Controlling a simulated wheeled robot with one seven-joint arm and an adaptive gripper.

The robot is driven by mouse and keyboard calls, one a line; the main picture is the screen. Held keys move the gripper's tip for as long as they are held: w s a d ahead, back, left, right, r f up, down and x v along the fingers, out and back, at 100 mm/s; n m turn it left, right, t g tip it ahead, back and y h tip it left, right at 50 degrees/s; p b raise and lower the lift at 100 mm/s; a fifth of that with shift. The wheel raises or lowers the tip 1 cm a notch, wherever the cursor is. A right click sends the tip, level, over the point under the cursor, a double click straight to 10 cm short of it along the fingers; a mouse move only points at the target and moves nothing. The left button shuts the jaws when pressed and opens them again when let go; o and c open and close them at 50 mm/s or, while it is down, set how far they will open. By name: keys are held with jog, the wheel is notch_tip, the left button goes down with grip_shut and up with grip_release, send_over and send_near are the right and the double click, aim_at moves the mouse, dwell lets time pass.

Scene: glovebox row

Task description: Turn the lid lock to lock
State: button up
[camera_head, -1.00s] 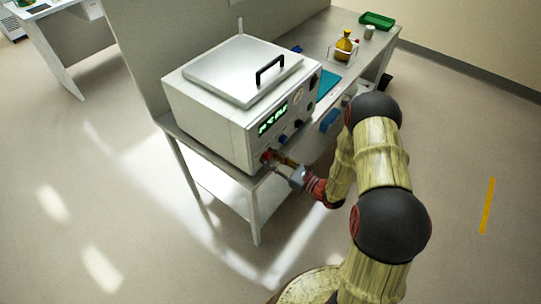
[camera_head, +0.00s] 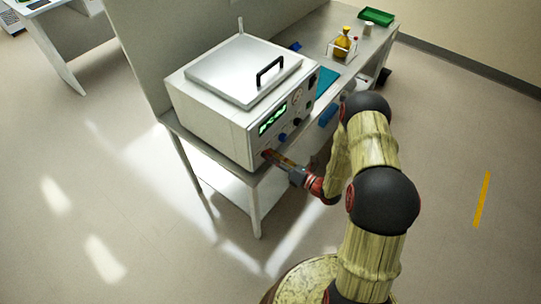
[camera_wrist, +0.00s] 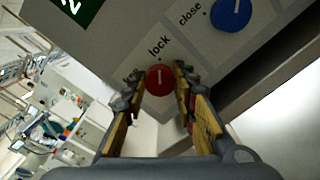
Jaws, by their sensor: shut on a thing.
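The lid lock is a red round knob (camera_wrist: 160,80) with a white pointer line, on the front panel under the word "lock". My gripper (camera_wrist: 157,86) has its two fingers on either side of the knob, shut on it in the wrist view. The pointer line runs nearly upright in that picture. In the head view my gripper (camera_head: 272,157) meets the lower left front of the white box-shaped device (camera_head: 215,122), and the knob is mostly hidden there. The silver lid (camera_head: 238,70) with a black handle (camera_head: 270,70) lies flat on top.
A blue knob (camera_wrist: 232,14) labelled "close" sits beside the lock knob. A green display (camera_head: 272,118) is above. The bench (camera_head: 335,40) also carries a yellow flask (camera_head: 343,42) in a clear stand and a green tray (camera_head: 376,17). Open floor lies in front.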

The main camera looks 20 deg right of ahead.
dwell(0.4)
jog(key=o, duration=1.2)
jog(key=shift+c, duration=0.2)
jog(key=shift+d, duration=0.1)
jog(key=v, duration=1.2)
